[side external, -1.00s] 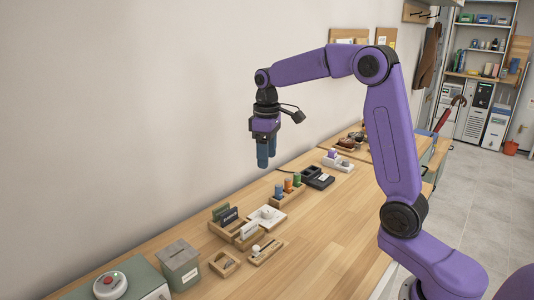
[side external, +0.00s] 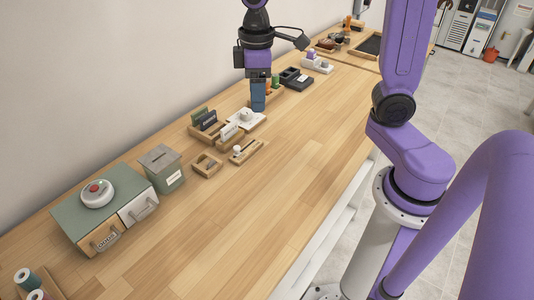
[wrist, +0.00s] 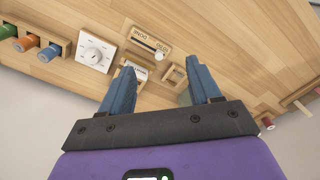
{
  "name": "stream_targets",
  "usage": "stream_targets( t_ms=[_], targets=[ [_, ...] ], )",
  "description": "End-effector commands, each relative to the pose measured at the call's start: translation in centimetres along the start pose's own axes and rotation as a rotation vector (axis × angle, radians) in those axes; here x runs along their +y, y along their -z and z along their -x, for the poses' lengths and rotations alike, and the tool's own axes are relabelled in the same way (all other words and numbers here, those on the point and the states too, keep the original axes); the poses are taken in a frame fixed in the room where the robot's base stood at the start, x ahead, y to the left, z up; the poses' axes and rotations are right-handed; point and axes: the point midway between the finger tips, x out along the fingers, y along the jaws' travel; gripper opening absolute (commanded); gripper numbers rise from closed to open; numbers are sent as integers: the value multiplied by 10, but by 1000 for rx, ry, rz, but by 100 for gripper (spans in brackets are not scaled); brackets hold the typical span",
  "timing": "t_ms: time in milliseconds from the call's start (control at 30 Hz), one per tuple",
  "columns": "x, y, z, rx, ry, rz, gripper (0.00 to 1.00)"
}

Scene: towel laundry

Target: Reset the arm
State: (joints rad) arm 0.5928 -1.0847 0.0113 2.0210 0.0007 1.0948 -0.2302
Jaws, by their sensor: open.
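My gripper (side external: 258,108) hangs pointing down over the wooden table (side external: 215,220), in front of the back row of small items. In the wrist view my gripper (wrist: 161,68) has its two blue fingers spread apart with nothing between them. The fingers stand apart from the table top, though how high is hard to judge. In the side view the fingertips overlap the white dial plate (side external: 245,118). The upper part of my arm is cut off by the top edge there.
A grey slotted box (side external: 161,169) and a green drawer cabinet (side external: 95,212) with a red button (side external: 96,189) stand left. The table's front middle is clear.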

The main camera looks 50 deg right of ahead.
Motion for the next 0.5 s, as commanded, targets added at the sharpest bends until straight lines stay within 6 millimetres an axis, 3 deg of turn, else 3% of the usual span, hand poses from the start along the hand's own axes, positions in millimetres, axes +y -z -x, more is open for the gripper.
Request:
stream_targets(
  t_ms=[200,500],
  targets=[
    [-54,-41,-11,5,3,123,62],
    [-106,-109,-29,13,8,281,62]
  ],
)
